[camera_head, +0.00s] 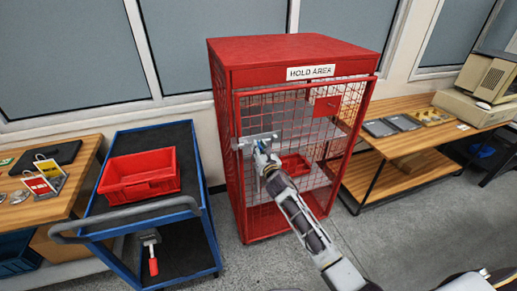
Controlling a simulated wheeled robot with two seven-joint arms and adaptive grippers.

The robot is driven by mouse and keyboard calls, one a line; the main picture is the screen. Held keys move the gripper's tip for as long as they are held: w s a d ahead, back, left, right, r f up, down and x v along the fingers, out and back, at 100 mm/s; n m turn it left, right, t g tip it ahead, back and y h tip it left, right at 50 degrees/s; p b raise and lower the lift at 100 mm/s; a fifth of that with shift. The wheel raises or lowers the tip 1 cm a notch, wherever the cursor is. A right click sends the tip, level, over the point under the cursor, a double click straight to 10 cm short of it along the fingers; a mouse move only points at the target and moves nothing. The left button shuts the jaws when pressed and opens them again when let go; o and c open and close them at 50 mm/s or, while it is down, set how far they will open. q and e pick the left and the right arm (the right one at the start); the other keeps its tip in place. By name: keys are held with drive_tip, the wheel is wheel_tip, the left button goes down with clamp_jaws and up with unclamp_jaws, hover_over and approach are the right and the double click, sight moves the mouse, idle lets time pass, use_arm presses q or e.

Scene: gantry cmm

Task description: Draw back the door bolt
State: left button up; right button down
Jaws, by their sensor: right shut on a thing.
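A red cage cabinet (222,150) with a "HOLD AREA" sign (310,72) stands in the middle of the head view. Its mesh door (345,120) faces me and looks closed. The grey metal door bolt (243,143) sits at the left edge of the door, about mid-height. My right arm reaches up from the lower right, and my right gripper (264,146) is shut on the door bolt. The gripper hides part of the bolt, so how far it is drawn cannot be told. My left gripper is not in view.
A blue cart (205,235) with a red bin (140,176) stands left of the cage. A wooden bench (385,185) with a computer stands to the right. Another bench is at the far left. A red tray (296,165) lies inside the cage. Grey floor is open in front.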

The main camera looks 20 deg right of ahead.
sight(268, 141)
drive_tip(key=shift+w+d+p, duration=0.15)
drive_tip(key=shift+d+p, duration=0.3)
drive_tip(key=shift+d, duration=2.15)
drive_tip(key=c, duration=1.3)
unclamp_jaws()
drive_tip(key=shift+d, duration=0.15)
drive_tip(key=shift+o, duration=0.2)
drive_tip(key=shift+s, duration=0.2)
drive_tip(key=s, duration=1.1)
drive_tip(key=shift+s+d, duration=0.15)
drive_tip(key=shift+s, duration=0.2)
drive_tip(key=shift+m, duration=0.3)
